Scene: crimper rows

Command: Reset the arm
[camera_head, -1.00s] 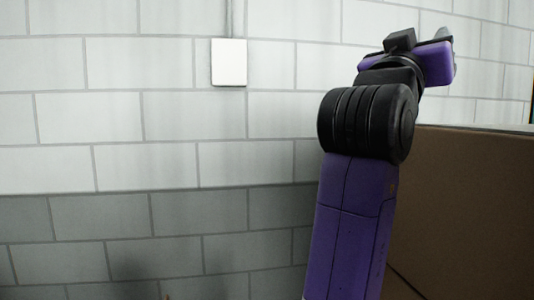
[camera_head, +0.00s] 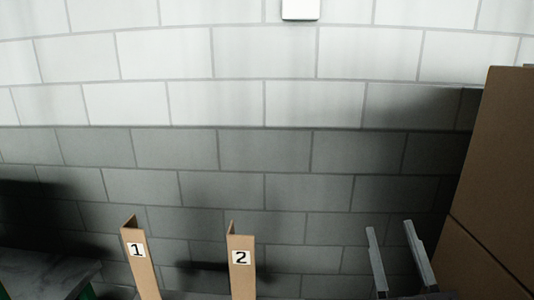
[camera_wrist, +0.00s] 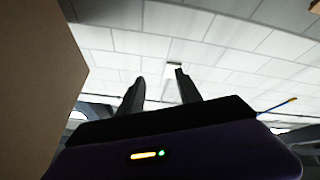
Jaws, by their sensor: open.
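My gripper (camera_wrist: 157,82) shows in the wrist view with its two dark fingers apart and nothing between them. The wrist view looks past the fingers toward a pale block wall or ceiling. My arm and gripper are out of the head view.
In the head view, cardboard posts labelled 1 (camera_head: 139,262) and 2 (camera_head: 241,265) stand low before the block wall. Two grey metal bars (camera_head: 420,255) rise right of them. A large brown box (camera_head: 505,170) fills the right edge. A grey surface (camera_head: 40,275) lies lower left.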

